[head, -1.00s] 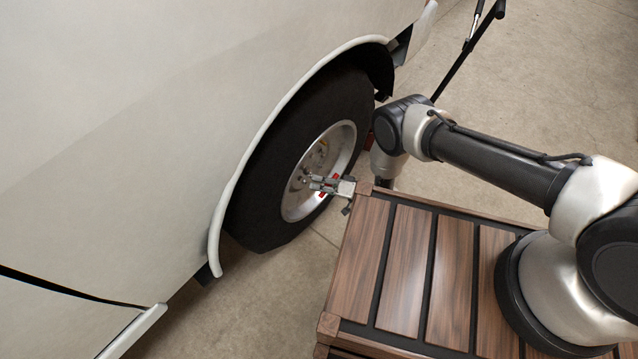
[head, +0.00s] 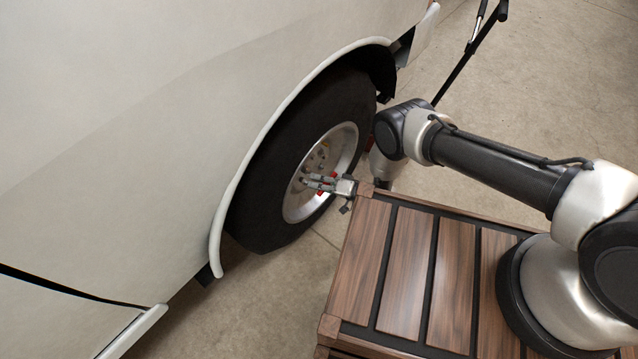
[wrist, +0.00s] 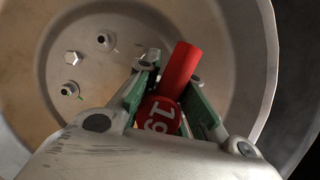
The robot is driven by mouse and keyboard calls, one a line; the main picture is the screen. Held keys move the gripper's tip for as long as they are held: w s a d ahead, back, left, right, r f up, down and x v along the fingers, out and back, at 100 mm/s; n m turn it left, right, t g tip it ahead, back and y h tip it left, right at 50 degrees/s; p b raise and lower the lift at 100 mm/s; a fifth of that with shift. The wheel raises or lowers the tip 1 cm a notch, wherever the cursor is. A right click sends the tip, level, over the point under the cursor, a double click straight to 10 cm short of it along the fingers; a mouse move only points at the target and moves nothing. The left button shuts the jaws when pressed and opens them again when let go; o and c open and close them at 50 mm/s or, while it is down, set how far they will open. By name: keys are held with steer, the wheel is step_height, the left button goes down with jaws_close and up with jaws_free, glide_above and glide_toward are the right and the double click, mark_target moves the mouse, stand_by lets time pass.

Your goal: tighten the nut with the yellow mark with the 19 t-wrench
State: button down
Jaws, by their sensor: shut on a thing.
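My gripper (wrist: 172,76) is shut on the red 19 t-wrench (wrist: 160,114), whose round red end with a white "19" lies between the fingers. A red bar (wrist: 181,68) of the wrench sticks out past the fingertips. In the head view my gripper (head: 314,182) is at the wheel rim, with red parts of the wrench beside it. I cannot make out a yellow-marked nut or the wrench's socket end there.
The wheel rim (head: 293,213) sits inside a black tire (head: 262,220) under the pale fender of the vehicle (head: 130,120). A slatted wooden platform (head: 413,260) stands close to the right of the wheel.

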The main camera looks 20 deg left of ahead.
steer(key=shift+w+a, duration=0.1)
steer(key=shift+a, duration=0.05)
steer(key=m, duration=0.1)
steer(key=m+y, duration=0.1)
steer(key=m, duration=0.1)
steer(key=shift+r+g, duration=0.25)
steer(key=shift+g, duration=0.05)
steer(key=m, duration=0.1)
steer(key=m+y, duration=0.1)
steer(key=m, duration=0.1)
steer(key=shift+a+r, duration=0.2)
steer(key=shift+r, duration=0.15)
steer(key=shift+s+d+f, duration=0.1)
steer(key=shift+s+d, duration=0.15)
steer(key=shift+d, duration=0.3)
steer(key=shift+s+d+f, duration=0.1)
steer(key=shift+s+d, duration=0.15)
steer(key=shift+d, duration=0.25)
steer(key=shift+d, duration=0.1)
